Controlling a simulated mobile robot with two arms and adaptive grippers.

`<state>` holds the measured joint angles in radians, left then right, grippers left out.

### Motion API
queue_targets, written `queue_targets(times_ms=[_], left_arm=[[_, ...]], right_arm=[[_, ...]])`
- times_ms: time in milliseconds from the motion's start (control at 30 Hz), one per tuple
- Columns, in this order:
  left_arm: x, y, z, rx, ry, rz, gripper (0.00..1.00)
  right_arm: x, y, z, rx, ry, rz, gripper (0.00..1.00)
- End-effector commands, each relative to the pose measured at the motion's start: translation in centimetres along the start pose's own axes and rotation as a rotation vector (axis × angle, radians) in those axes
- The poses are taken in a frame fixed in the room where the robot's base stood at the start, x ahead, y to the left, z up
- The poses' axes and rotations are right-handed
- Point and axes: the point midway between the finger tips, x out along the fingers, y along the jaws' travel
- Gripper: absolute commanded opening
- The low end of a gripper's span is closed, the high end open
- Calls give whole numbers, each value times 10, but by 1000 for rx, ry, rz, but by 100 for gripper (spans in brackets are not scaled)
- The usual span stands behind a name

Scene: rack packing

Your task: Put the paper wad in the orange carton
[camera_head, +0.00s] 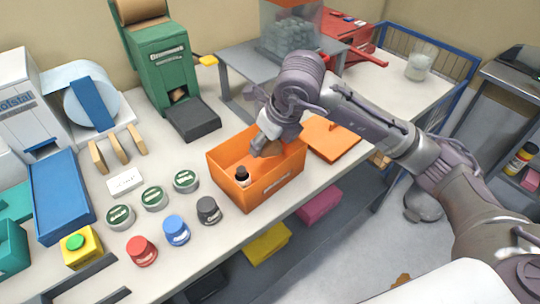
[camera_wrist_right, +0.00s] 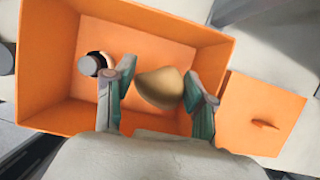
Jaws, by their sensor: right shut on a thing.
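The orange carton (camera_head: 274,187) stands open on the table, and its inside wall shows in the wrist view (camera_wrist_right: 47,75). A dark-capped bottle (camera_head: 242,176) stands inside it at the left; it also shows in the wrist view (camera_wrist_right: 92,65). My right gripper (camera_head: 266,146) reaches down over the carton's opening. Its two fingers are shut on the tan paper wad (camera_wrist_right: 160,89), which is seen against the carton's inside. I cannot tell how high the wad is above the carton floor. My left gripper is not in view.
An orange lid (camera_head: 332,139) lies right of the carton. Several green-labelled tins, a red pot (camera_head: 141,250), a blue pot (camera_head: 176,230) and a dark pot (camera_head: 208,210) stand to its left. A green machine (camera_head: 162,75) and a grey stand (camera_head: 240,66) are behind.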

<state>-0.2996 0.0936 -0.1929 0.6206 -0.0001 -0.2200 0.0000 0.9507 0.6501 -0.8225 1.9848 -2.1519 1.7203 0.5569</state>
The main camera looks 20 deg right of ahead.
Motion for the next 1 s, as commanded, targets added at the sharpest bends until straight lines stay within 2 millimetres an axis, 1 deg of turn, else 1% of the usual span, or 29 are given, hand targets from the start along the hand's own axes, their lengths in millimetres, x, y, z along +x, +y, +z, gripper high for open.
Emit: queue_targets(times_ms=[167, 300, 400, 633, 767, 800, 833, 867, 1000], left_arm=[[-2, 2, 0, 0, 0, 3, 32], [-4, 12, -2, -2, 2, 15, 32], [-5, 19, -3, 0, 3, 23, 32], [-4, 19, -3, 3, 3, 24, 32], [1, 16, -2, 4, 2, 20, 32], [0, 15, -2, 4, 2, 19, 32], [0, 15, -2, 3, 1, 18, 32], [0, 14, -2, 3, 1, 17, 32], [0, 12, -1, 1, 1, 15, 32]], right_arm=[[13, 0, -6, 2, 2, -1, 41], [31, 0, -14, 2, 4, 0, 41], [40, 0, -17, 1, 0, -1, 41], [41, -1, -17, 1, -1, -2, 41], [45, -1, -18, 1, -1, -2, 41], [44, -1, -18, 1, -1, -2, 58], [44, -1, -18, 1, -1, -2, 63], [43, -1, -18, 1, -1, -2, 66], [43, -1, -18, 1, -1, -2, 66]])
